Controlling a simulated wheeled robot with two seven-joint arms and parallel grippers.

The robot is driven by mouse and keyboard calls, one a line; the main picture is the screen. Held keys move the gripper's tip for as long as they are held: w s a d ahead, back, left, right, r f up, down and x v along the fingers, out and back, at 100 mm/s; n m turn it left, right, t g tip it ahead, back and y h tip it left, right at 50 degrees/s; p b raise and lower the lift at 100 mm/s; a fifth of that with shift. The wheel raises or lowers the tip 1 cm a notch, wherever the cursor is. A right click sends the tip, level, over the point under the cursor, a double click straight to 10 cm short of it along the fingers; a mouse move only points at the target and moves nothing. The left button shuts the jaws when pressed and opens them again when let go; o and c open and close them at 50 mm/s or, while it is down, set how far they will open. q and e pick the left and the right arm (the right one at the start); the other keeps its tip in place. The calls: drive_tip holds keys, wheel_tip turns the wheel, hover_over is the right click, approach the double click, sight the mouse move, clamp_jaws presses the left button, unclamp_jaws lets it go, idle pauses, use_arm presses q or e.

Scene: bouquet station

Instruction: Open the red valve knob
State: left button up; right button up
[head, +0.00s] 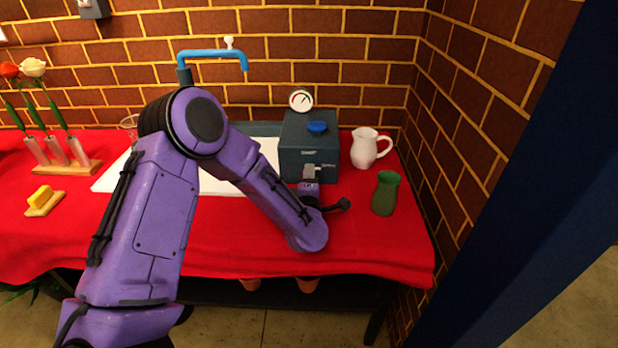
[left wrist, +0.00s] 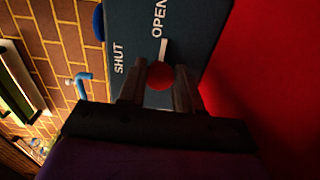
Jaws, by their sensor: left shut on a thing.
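The red valve knob (left wrist: 160,76) is on the front of a dark blue-grey box, between the two fingers of my left gripper (left wrist: 160,84) in the left wrist view. The fingers are shut on it. A white pointer bar (left wrist: 163,50) runs from the knob toward the word OPEN; the word SHUT is off to the left. In the head view the box (head: 295,135) stands on the table and my left gripper (head: 312,179) is at its front face; the knob is hidden there. My right gripper is in neither view.
A round gauge (head: 301,100) and a blue knob (head: 317,127) are on the box. A white pitcher (head: 364,149) and green vase (head: 386,194) stand to its right. A blue faucet (head: 212,53) is behind my arm. Flowers stand in a wooden rack (head: 68,169) at left.

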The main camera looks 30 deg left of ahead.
use_arm(q)
drive_tip(key=o, duration=1)
drive_tip(key=b+v, duration=0.1)
drive_tip(key=v, duration=0.9)
drive_tip(key=shift+s+d, duration=0.15)
drive_tip(key=shift+s, duration=0.15)
drive_tip(key=shift+f, duration=0.1)
